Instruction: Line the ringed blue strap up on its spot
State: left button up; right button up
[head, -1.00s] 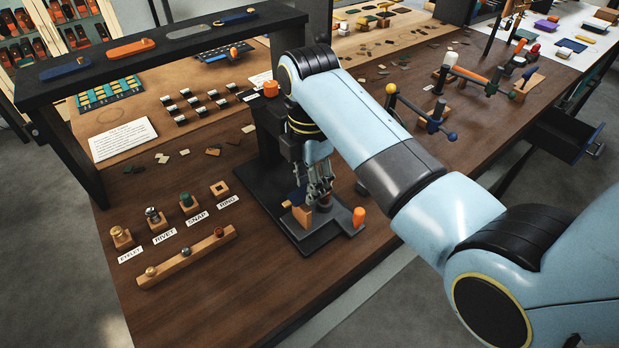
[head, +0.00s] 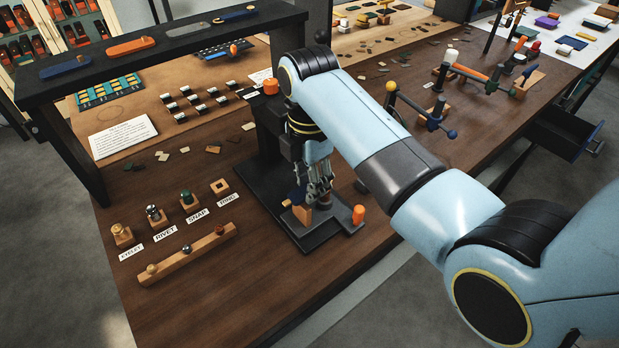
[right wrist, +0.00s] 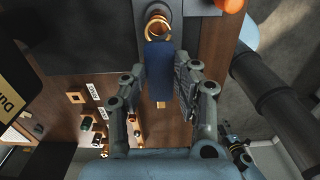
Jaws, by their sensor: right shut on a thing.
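My right gripper (head: 319,190) is down at the press, over the small fixture on its black base. In the right wrist view the gripper (right wrist: 166,92) is shut on the blue strap (right wrist: 158,72), with a finger along each side. A brass ring (right wrist: 158,27) shows at the strap's far end, against the dark press parts. I cannot tell whether the strap touches its seat. In the head view the fingers and arm hide most of the strap. My left gripper is in neither view.
The black press (head: 270,125) stands close behind the gripper. An orange knob (head: 358,214) rises at the base's right corner. Labelled wooden blocks (head: 189,202) and a wooden rail (head: 187,255) lie to the left. Bare table shows between the rail and the press.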

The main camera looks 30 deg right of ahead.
jog(key=shift+f, duration=0.95)
jog(key=o, duration=1.1)
jog(key=shift+c, duration=1)
jog(key=shift+r, duration=3.5)
